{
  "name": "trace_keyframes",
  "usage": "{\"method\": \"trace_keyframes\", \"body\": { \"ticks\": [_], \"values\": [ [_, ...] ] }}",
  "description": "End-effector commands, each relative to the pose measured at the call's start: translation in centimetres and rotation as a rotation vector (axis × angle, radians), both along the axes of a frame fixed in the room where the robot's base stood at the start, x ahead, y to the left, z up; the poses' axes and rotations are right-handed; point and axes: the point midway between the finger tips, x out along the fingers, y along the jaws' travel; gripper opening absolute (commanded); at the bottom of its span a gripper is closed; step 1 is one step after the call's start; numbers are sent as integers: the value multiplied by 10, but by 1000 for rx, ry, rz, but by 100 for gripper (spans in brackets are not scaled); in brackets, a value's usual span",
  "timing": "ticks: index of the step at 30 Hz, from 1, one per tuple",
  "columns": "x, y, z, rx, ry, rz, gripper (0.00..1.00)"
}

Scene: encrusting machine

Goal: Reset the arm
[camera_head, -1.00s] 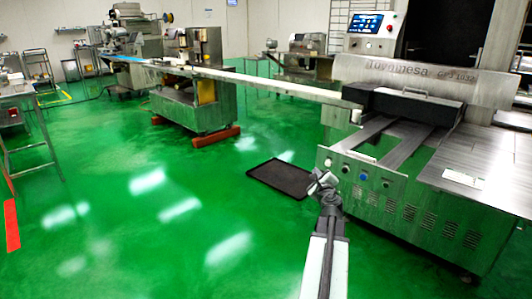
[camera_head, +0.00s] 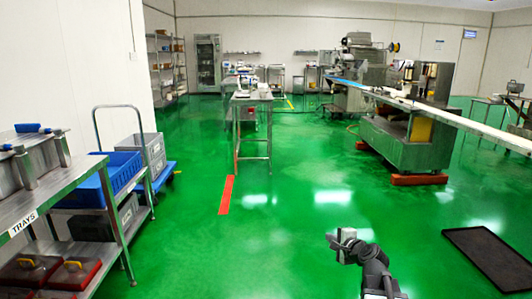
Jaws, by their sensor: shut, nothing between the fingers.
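My gripper (camera_head: 343,243) shows at the lower middle of the head view, at the end of my dark arm, raised in front of the green floor. It is shut and nothing is held in it. My arm reaches up from the bottom edge, right of the middle. No object touches the gripper.
A shelf cart marked TRAYS (camera_head: 75,190) stands at the left, with a blue crate (camera_head: 112,177). A black mat (camera_head: 490,262) lies at the right. A steel machine (camera_head: 405,140) with a long conveyor stands behind it. The green floor in the middle is clear.

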Motion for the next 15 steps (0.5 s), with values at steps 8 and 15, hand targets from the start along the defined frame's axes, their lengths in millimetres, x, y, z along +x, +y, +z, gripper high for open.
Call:
{"method": "trace_keyframes", "body": {
  "ticks": [8, 15],
  "values": [
    [-83, 161, -82, -557, 271, 625, 0],
    [-180, 117, -132, -967, 593, 1062, 0]
  ]
}}
